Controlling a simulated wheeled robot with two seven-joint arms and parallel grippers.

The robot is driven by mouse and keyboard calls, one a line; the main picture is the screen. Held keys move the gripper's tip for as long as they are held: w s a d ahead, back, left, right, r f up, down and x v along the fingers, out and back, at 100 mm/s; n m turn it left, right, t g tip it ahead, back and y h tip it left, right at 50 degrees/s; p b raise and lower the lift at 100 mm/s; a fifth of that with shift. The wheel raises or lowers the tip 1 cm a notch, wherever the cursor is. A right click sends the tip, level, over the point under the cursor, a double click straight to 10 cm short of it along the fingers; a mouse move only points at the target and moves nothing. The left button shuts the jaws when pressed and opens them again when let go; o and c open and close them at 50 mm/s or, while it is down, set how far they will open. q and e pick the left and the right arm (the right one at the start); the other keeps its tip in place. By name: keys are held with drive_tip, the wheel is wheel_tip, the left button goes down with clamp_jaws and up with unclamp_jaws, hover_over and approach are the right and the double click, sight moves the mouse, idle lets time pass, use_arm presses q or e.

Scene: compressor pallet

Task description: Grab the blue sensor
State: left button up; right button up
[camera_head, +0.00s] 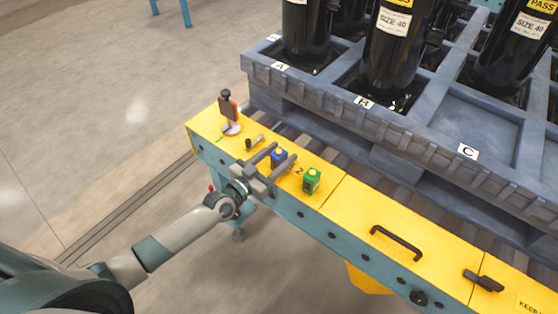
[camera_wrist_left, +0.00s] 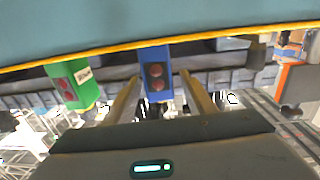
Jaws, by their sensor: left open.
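The blue sensor (camera_head: 278,156), with a yellow top, stands on the yellow top of the conveyor's edge. My left gripper (camera_head: 284,151) is open, with one finger on each side of the blue sensor. In the left wrist view the blue sensor (camera_wrist_left: 157,70) shows between the two fingertips, its two dark red round faces towards the camera. I cannot tell whether either finger touches it. A green sensor (camera_head: 311,181) stands just right of the gripper; it also shows in the left wrist view (camera_wrist_left: 78,88). My right gripper is in neither view.
An orange and black device (camera_head: 229,108) stands at the far left of the yellow surface, with a small dark part (camera_head: 253,143) near it. A blue-grey pallet (camera_head: 330,108) with black compressors is behind. A black handle (camera_head: 397,243) is on the right.

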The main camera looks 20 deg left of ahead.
use_arm(q)
drive_tip(key=c, duration=1.2)
drive_tip(key=shift+r, duration=0.1)
drive_tip(key=shift+r+p, duration=0.35)
drive_tip(key=shift+r, duration=0.2)
drive_tip(key=r, duration=0.1)
drive_tip(key=r+p, duration=0.1)
drive_tip(key=r, duration=0.1)
drive_tip(key=shift+s+r+p, duration=0.15)
drive_tip(key=shift+s+p, duration=0.15)
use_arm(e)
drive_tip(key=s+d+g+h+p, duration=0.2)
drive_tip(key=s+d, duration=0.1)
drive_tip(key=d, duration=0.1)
use_arm(q)
drive_tip(key=s+r, duration=0.6)
drive_tip(key=s, duration=0.5)
drive_tip(key=shift+d+r+p, duration=0.2)
drive_tip(key=shift+d+p, duration=0.1)
drive_tip(key=shift+p, duration=0.1)
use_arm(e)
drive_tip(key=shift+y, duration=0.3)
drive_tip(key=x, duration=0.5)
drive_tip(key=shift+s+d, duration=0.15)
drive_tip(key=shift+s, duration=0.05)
